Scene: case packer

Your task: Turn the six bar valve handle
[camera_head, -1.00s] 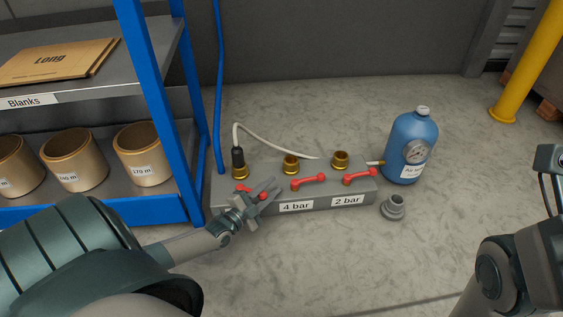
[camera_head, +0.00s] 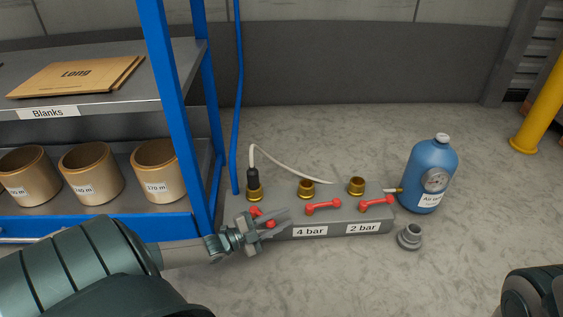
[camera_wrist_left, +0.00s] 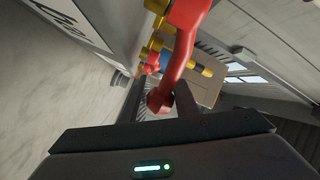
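The grey valve block (camera_head: 340,222) lies on the floor with a row of red handles. The leftmost red handle (camera_head: 257,212) is at my left gripper, and its label is hidden. The handles by the "4 bar" (camera_head: 310,231) and "2 bar" (camera_head: 363,228) labels lie along the block. My left gripper (camera_head: 272,223) is at the leftmost handle. In the left wrist view a red handle (camera_wrist_left: 181,55) reaches down between the two fingers (camera_wrist_left: 160,92), which stand apart with a gap beside it. My right gripper is out of view.
A white hose (camera_head: 280,162) runs from a black plug (camera_head: 253,177) in the left brass port. A blue bottle (camera_head: 429,175) and a grey fitting (camera_head: 410,236) stand at the right. A blue-framed shelf (camera_head: 177,95) stands close on the left.

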